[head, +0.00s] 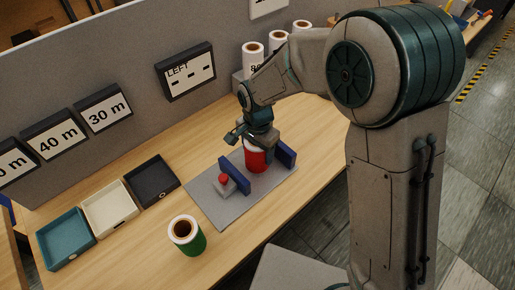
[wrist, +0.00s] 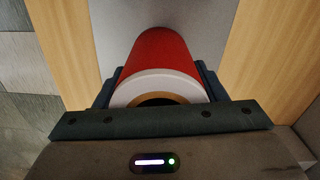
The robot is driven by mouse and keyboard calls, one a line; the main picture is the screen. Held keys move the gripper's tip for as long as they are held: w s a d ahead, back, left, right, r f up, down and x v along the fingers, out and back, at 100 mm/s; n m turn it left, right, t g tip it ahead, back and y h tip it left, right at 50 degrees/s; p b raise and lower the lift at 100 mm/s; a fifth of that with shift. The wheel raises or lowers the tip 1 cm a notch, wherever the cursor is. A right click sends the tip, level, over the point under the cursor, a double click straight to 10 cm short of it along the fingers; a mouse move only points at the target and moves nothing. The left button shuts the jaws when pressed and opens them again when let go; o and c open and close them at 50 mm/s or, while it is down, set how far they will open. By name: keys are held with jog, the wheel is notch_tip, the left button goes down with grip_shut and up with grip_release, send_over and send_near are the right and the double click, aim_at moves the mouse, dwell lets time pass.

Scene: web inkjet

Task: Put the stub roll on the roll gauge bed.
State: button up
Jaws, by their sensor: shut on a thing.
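A red roll (head: 256,160) with a white end stands upright in my gripper (head: 257,147). In the wrist view the same red roll (wrist: 163,55) shows its white near end and brown core, with the dark fingers of my gripper (wrist: 158,85) shut on either side. The roll gauge bed (head: 213,207) is a grey plate on the table with blue upright blocks (head: 238,178) and a small grey box with a red button (head: 224,178). The red roll is over the bed, between the blue blocks. I cannot tell whether its lower end touches the plate.
A green roll (head: 190,243) stands on the table at the front. Teal (head: 66,238), cream (head: 110,208) and dark (head: 152,181) trays line the left, below length signs (head: 104,108) on the grey partition. White-topped rolls (head: 253,58) stand at the back.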

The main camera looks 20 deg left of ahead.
jog(key=o, duration=1.1)
notch_tip(320, 180, up, 12)
jog(key=shift+r, duration=0.1)
jog(key=shift+d, duration=0.1)
